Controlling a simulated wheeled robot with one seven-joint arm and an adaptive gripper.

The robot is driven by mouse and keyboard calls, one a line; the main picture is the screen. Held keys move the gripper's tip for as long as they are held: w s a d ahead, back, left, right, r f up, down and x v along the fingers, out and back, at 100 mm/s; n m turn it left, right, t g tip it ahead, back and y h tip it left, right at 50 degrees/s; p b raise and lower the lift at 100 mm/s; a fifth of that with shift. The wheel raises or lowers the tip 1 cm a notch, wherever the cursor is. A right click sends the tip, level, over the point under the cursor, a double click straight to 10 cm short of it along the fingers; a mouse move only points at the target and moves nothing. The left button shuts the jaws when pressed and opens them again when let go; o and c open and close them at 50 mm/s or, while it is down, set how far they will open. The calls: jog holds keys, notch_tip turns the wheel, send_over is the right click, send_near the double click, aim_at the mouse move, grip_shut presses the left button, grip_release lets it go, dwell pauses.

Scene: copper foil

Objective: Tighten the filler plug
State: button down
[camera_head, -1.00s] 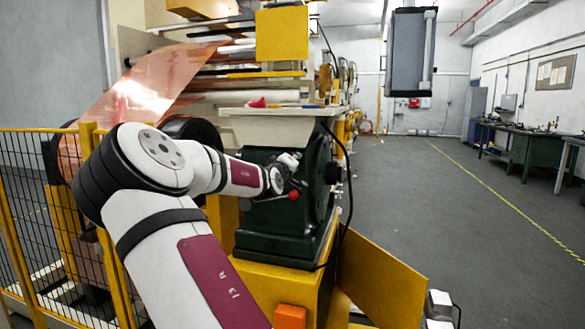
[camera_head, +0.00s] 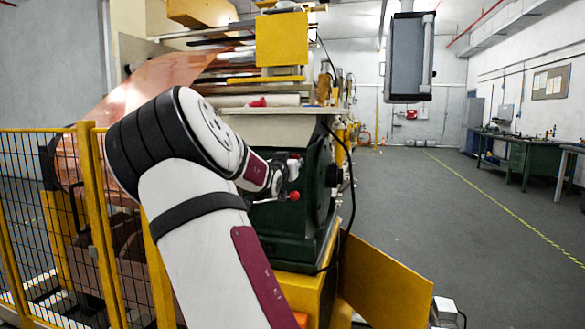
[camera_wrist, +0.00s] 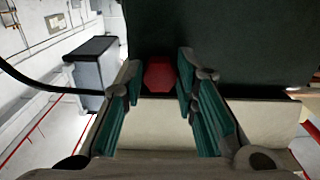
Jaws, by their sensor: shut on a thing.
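The filler plug (camera_wrist: 160,75) is a red hexagonal head on the dark green gear housing (camera_wrist: 245,45) in the wrist view. My gripper (camera_wrist: 158,80) has its two green-padded fingers on either side of the plug and is shut on it. In the head view, my gripper (camera_head: 286,175) is at the face of the green housing (camera_head: 318,185), below the cream tray (camera_head: 280,127). Whether the plug is fully seated cannot be told.
A black cable (camera_head: 348,190) hangs on the housing's right. A yellow mesh fence (camera_head: 85,190) stands left, and a yellow panel (camera_head: 390,280) juts out right. The grey floor (camera_head: 430,210) at right is clear.

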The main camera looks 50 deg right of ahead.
jog(key=m+b, duration=0.2)
jog(key=m, duration=0.4)
jog(key=shift+w, duration=0.15)
jog(key=shift+a, duration=0.1)
dwell(0.3)
jog(key=c, duration=1.3)
grip_release()
jog(key=shift+a, duration=0.1)
jog(key=v, duration=1.1)
jog(key=shift+a+f, duration=0.1)
jog(key=shift+a, duration=0.25)
